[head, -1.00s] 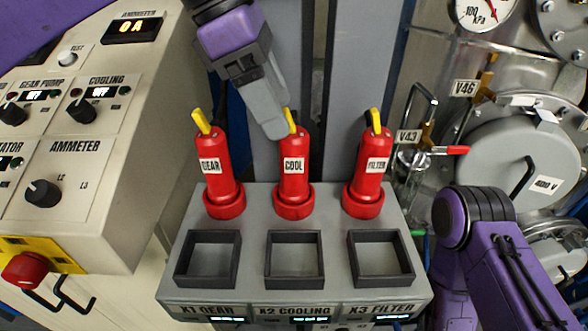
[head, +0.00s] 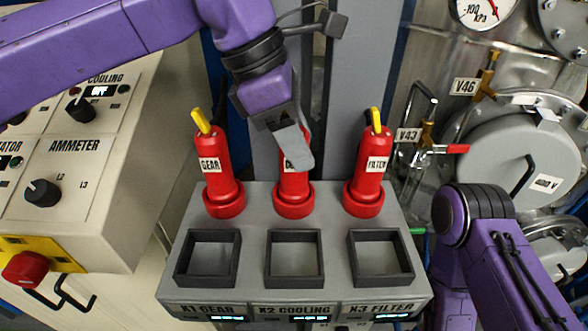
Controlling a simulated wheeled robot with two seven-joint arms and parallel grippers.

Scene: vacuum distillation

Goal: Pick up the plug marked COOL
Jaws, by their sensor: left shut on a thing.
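The red plug marked COOL (head: 293,188) stands upright in the middle of the row on the grey box, with its base seated on the top. My left gripper (head: 295,150) is shut on its upper body, coming down from above. The gripper hides most of the label and the yellow top of this plug. The red plug marked GEAR (head: 219,178) stands to the left and the red plug marked FILTER (head: 369,178) to the right, both upright with yellow tops. My right arm shows at the lower right; its gripper is out of view.
The grey box (head: 400,222) has three square dark-rimmed sockets in front, labelled X1 GEAR, X2 COOLING and X3 FILTER; the COOLING socket (head: 294,230) is empty. A control panel (head: 95,190) is at the left. Valves and a round grey vessel (head: 505,160) are at the right.

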